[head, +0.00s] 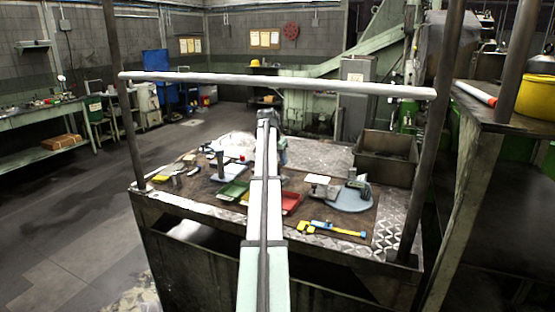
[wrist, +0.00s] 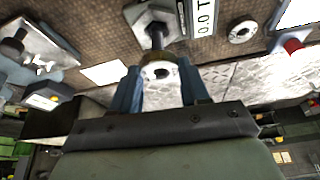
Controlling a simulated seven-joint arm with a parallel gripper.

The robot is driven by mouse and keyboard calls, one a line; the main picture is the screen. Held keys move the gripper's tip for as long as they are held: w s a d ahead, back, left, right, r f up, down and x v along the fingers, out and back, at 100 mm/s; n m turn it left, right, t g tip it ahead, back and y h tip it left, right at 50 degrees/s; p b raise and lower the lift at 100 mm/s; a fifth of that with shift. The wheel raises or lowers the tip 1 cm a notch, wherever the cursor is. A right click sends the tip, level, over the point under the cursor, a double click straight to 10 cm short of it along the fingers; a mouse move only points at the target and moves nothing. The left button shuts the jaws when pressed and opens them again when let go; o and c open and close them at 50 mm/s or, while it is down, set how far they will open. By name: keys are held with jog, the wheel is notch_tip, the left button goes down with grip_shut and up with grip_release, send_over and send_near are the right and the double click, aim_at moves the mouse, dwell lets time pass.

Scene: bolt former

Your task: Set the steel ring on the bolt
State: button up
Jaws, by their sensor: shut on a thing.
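The steel ring (wrist: 160,73) is held between the two blue fingers of my gripper (wrist: 159,88) in the wrist view. Its dark central hole faces the camera. The bolt (wrist: 156,36) stands on a pale metal base plate (wrist: 175,18) just beyond the ring. In the picture the ring lies right beside the bolt; I cannot tell the gap in depth or height. In the head view my arm reaches over the bench and hides the ring and fingertips.
Another ring (wrist: 243,31) lies on the mat beside a label card (wrist: 202,16). A red-tipped object (wrist: 293,46) is farther right. The bench also bears a green tray (head: 233,190), a red tray (head: 291,203), a yellow-blue caliper (head: 335,230) and a metal bin (head: 386,165).

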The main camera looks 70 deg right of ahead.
jog(key=o, duration=1.2)
jog(key=shift+o, duration=0.2)
jog(key=shift+r, duration=0.1)
notch_tip(320, 180, up, 6)
jog(key=shift+f, duration=0.1)
